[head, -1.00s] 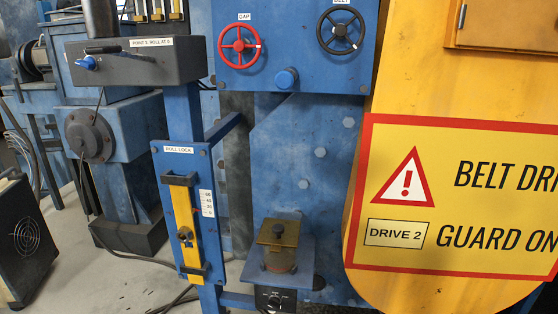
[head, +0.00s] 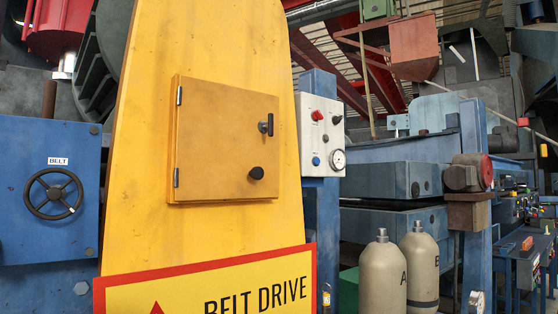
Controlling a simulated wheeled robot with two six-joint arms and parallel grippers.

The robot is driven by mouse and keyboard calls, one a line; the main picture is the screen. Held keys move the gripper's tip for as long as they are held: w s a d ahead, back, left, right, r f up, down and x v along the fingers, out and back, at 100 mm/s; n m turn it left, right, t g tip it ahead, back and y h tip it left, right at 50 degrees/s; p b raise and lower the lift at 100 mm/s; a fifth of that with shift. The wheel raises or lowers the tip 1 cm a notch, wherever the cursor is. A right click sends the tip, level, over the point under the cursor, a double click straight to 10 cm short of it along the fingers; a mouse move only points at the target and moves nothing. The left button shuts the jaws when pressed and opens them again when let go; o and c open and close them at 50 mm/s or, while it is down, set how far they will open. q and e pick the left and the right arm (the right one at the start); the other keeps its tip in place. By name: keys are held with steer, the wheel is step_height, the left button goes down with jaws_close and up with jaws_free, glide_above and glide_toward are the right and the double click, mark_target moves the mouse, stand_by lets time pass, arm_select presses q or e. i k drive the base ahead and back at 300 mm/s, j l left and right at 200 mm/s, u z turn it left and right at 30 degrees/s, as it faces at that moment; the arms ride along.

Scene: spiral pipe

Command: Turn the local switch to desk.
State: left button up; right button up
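No switch labelled local or desk can be read in the head view. A light grey control panel (head: 322,135) stands on a blue post just right of the yellow guard. Neither of my grippers is in view.
The yellow guard (head: 140,150) has a shut door (head: 225,140) with a black handle and knob. A black handwheel marked BELT (head: 53,194) is at left. Two cylinders (head: 383,272) stand at lower right. Blue machinery fills the right side.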

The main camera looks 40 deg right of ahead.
mark_target(337, 120)
steer(key=z, duration=1.6)
